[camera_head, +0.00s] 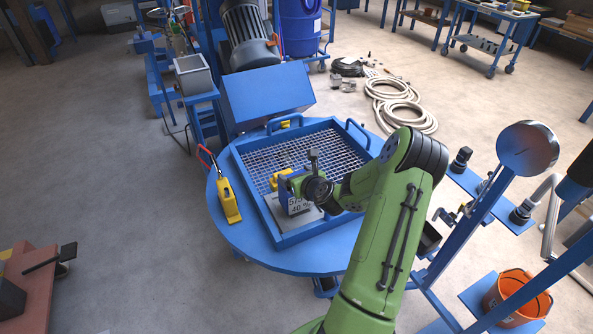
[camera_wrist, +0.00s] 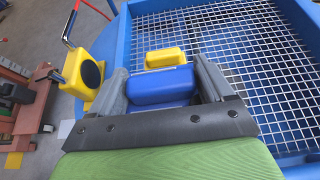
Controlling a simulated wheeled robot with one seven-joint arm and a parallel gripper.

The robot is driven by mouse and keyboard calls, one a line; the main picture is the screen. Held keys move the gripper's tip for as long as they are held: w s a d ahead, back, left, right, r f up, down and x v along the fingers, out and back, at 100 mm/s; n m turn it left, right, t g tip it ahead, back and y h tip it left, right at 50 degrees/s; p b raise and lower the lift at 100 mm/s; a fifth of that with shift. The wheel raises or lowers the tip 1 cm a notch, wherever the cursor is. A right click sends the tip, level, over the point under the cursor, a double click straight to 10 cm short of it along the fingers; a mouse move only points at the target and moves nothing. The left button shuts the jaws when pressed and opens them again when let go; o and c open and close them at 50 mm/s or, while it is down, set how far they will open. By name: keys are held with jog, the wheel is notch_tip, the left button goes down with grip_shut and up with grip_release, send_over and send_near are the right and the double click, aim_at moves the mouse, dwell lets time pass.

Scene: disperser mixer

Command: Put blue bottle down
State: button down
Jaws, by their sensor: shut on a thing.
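The blue bottle (camera_head: 284,190), with a white label (camera_head: 298,205) on its side, is over the near part of a blue-framed tray (camera_head: 283,243). My gripper (camera_head: 299,182) is shut on it. In the wrist view the bottle (camera_wrist: 162,87) sits between the two grey fingers (camera_wrist: 162,84). A bare grey plate (camera_head: 275,212) lies in the tray beside the bottle. I cannot tell whether the bottle's base touches the plate. The gripper hides part of the bottle.
A metal grid (camera_head: 312,153) covers much of the tray. A yellow piece (camera_wrist: 165,57) is just beyond the bottle. A yellow tool with a red handle (camera_head: 228,203) stands left on the round blue table (camera_head: 262,252). A blue housing (camera_head: 266,96) stands behind the tray.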

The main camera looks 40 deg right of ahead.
jog(key=shift+w+d+f, duration=0.1)
jog(key=shift+w+f, duration=0.05)
jog(key=shift+f, duration=0.6)
